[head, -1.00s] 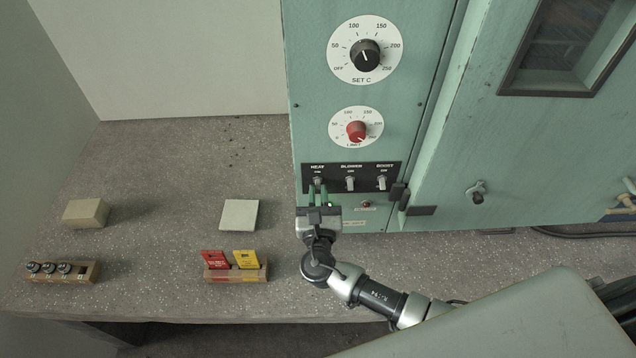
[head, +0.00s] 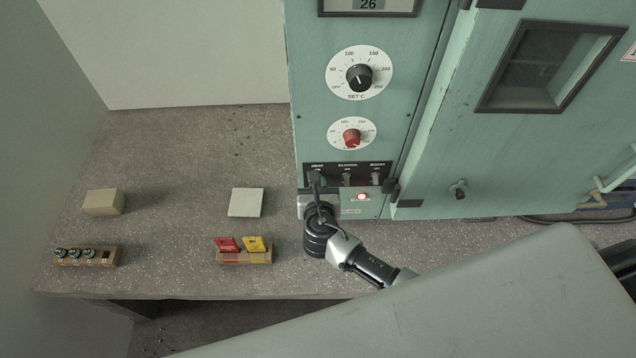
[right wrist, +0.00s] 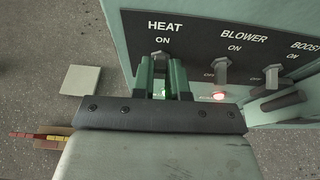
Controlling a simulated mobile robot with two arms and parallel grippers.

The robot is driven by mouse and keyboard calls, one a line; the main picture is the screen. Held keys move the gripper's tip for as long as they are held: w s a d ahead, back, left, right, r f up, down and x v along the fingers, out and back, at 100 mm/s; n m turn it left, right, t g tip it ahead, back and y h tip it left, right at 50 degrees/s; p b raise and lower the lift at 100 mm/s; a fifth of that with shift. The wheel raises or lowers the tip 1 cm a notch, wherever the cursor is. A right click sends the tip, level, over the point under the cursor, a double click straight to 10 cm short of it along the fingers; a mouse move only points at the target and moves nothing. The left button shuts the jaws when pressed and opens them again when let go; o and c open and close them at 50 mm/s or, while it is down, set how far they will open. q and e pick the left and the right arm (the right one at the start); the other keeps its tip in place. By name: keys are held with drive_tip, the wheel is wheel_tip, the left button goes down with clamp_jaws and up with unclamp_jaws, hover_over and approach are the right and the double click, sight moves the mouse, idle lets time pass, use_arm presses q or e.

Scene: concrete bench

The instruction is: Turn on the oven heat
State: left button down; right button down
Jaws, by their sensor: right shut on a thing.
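The green oven control panel (head: 310,130) stands at the back of the bench. Its black switch strip carries HEAT, BLOWER and BOOST toggles. My right gripper (head: 315,183) is at the HEAT end of the strip. In the right wrist view, its two green fingers (right wrist: 163,78) are closed around the HEAT switch (right wrist: 160,56), just under the HEAT and ON labels. The fingers mostly hide the lever, so I cannot tell its position. A red lamp (head: 361,197) below the strip glows; it also shows in the right wrist view (right wrist: 219,95). My left gripper is not in view.
The BLOWER switch (right wrist: 222,68) and BOOST switch (right wrist: 272,76) sit close to the right of the fingers. Above are the black SET C knob (head: 359,77) and red limit knob (head: 351,138). Red and yellow tags (head: 242,244) stand in a holder on the bench.

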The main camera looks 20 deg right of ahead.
drive_tip(key=c, duration=1.1)
unclamp_jaws()
drive_tip(key=shift+c, duration=0.2)
drive_tip(key=shift+s, duration=0.1)
drive_tip(key=b+v, duration=0.2)
drive_tip(key=v, duration=0.8)
drive_tip(key=shift+s, duration=0.3)
drive_tip(key=shift+a+r, duration=0.1)
drive_tip(key=shift+r, duration=0.05)
